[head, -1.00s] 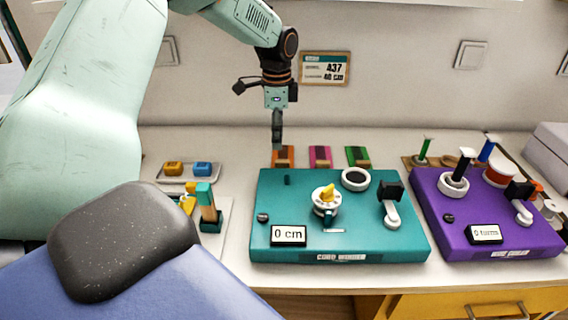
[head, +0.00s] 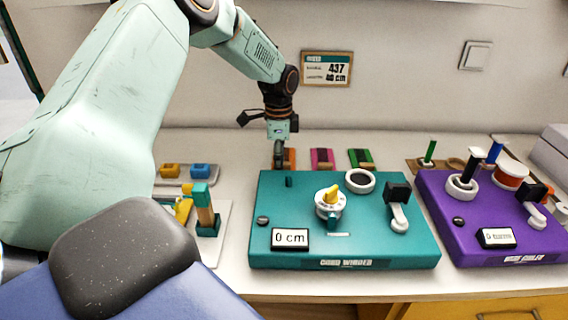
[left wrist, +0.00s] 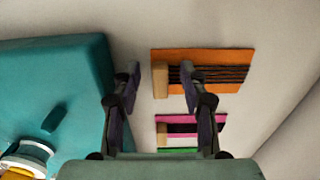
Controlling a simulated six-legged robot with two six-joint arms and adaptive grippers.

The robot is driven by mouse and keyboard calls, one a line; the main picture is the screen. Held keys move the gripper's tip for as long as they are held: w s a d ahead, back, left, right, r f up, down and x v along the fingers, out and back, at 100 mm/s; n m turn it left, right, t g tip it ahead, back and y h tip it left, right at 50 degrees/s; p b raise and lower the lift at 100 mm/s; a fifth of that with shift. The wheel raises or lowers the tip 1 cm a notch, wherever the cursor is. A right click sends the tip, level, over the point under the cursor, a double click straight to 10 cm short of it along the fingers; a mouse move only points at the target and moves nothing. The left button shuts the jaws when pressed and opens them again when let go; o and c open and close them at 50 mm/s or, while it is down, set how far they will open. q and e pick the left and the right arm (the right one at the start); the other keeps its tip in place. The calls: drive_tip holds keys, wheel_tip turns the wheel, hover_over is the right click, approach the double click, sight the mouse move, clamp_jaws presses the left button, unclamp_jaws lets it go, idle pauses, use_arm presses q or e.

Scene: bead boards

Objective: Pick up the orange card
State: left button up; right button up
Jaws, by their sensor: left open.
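The orange card (left wrist: 222,59) lies flat on the table in the left wrist view, with dark cord wound around it and a wooden block (left wrist: 160,80) at one end. In the head view the orange card (head: 290,157) is behind the teal board, partly hidden by my left gripper. My left gripper (head: 279,165) points down over it. In the left wrist view my left gripper (left wrist: 161,75) is open and empty, its fingers on either side of the wooden block in the picture. I cannot tell the height left between fingertips and block. My right gripper is not in view.
The magenta card (head: 322,158) and green card (head: 361,158) lie to the right. The teal board (head: 345,240) stands in front, the purple board (head: 480,215) further right. A wall (head: 400,80) rises behind.

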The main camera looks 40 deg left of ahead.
use_arm(q)
drive_tip(key=shift+r, duration=0.15)
drive_tip(key=shift+c, duration=0.4)
drive_tip(key=shift+s, duration=0.1)
drive_tip(key=shift+c, duration=0.8)
clamp_jaws()
